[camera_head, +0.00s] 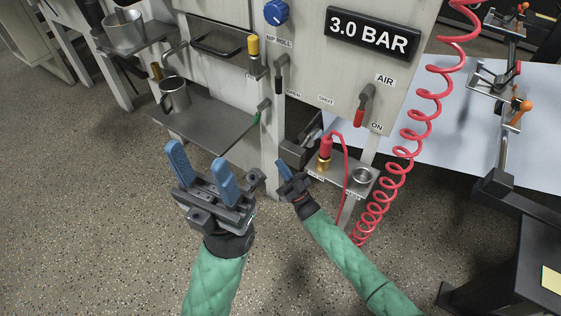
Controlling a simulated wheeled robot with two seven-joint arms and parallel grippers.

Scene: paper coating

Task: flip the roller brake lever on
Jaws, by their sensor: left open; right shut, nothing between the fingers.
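No label reading roller brake is legible, so I cannot tell for sure which lever it is. A lever with a green end (261,111) sits on the machine's front above the metal shelf. A dark lever (279,75) is to its upper right, near the OPEN label. A red-handled lever (361,108) hangs between the AIR and ON labels. My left gripper (203,170) is open and empty, in front of the shelf and apart from the levers. My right gripper (284,170) is shut and empty, low beside the machine's leg, below the green-ended lever.
A metal shelf (205,125) holds a steel mug (174,95). A small shelf (340,170) at right carries a red-topped fitting (325,150) and a small cup (362,175). A coiled red hose (408,135) hangs at right. A pale sheet (450,120) lies behind. The floor in front is clear.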

